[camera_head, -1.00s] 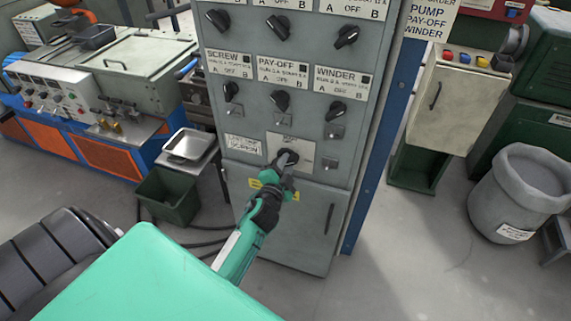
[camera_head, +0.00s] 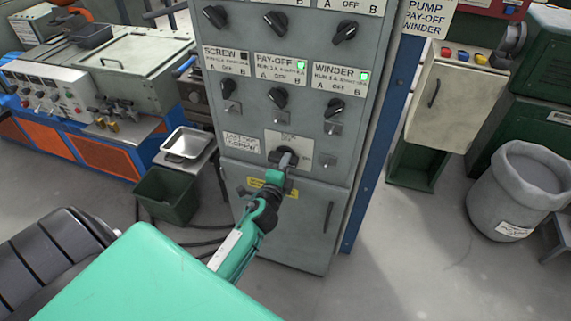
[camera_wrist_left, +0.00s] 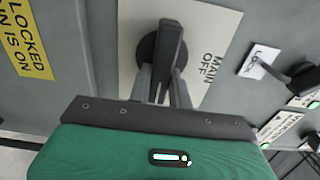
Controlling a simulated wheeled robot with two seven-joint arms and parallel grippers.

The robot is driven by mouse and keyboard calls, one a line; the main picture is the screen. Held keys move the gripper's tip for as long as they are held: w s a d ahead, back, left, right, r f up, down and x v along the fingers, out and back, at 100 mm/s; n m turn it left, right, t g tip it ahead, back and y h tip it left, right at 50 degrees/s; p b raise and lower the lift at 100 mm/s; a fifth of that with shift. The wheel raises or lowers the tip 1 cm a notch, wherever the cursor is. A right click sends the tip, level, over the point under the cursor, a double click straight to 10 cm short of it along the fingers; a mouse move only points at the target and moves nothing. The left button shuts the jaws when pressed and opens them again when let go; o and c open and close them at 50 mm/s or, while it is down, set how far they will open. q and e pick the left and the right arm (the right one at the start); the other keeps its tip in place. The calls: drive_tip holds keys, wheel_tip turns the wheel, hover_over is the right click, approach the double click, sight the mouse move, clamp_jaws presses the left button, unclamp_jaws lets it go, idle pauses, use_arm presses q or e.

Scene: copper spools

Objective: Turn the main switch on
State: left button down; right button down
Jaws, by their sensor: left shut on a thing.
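The main switch is a black rotary knob (camera_wrist_left: 160,58) on a pale plate marked MAIN OFF (camera_wrist_left: 215,45), low on the grey control cabinet. In the head view its plate (camera_head: 276,140) sits below the rows of selector knobs. My left gripper (camera_wrist_left: 160,82) is shut on the knob's bar, one finger on each side. In the head view the left gripper (camera_head: 289,160) covers much of the knob, so its exact angle is hard to tell there. Green lamps glow on the PAY-OFF label (camera_head: 301,66) and the WINDER label (camera_head: 364,76). The SCREW lamp (camera_head: 244,57) is dark.
The cabinet door (camera_head: 300,215) with its handle is below the switch. A green bin (camera_head: 166,196) stands left, a grey barrel (camera_head: 515,190) right.

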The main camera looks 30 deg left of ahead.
use_arm(q)
drive_tip(key=shift+f, duration=0.1)
idle(0.3)
drive_tip(key=c, duration=1.3)
unclamp_jaws()
drive_tip(key=b+v, duration=0.3)
drive_tip(key=v, duration=1.1)
drive_tip(key=shift+w+d, duration=0.1)
use_arm(e)
drive_tip(key=w+f, duration=0.2)
drive_tip(key=shift+f, duration=0.3)
drive_tip(key=shift+s, duration=0.35)
